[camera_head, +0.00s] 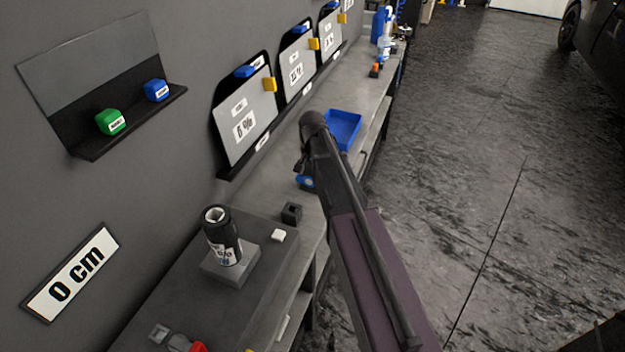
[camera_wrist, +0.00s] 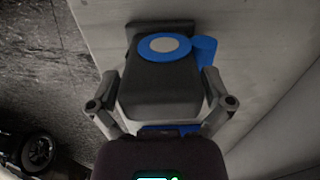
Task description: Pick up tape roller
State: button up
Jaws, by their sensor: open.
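The tape roller, as I take it, shows in the wrist view as a blue disc with a pale centre (camera_wrist: 165,46) over a dark block-shaped body; a blue cylinder (camera_wrist: 205,50) sits at its right. My gripper (camera_wrist: 162,88) is open, one finger on each side of the dark body. I cannot tell whether the fingers touch it. In the head view, a blue round part (camera_head: 305,181) shows on the bench beside my arm, partly hidden by it. My gripper is mostly hidden there.
A blue tray (camera_head: 344,128) lies on the bench close behind my wrist. Tint sample panels (camera_head: 245,115) line the wall. A black can (camera_head: 222,236) stands on a grey block in front, near a small dark box (camera_head: 291,213). Bottles (camera_head: 382,30) stand at the far end.

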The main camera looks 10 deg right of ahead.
jog(key=c, duration=1)
jog(key=shift+r, duration=0.15)
jog(key=shift+c, duration=0.2)
notch_tip(320, 180, up, 3)
jog(key=p, duration=0.3)
jog(key=s+d+r+p, duration=0.1)
jog(key=s+d, duration=0.1)
jog(key=s, duration=0.5)
jog(key=s+d+p, duration=0.1)
jog(key=s+d, duration=0.1)
jog(key=s, duration=0.6)
jog(key=shift+s+r, duration=0.25)
jog(key=shift+r, duration=0.1)
jog(key=shift+d, duration=0.2)
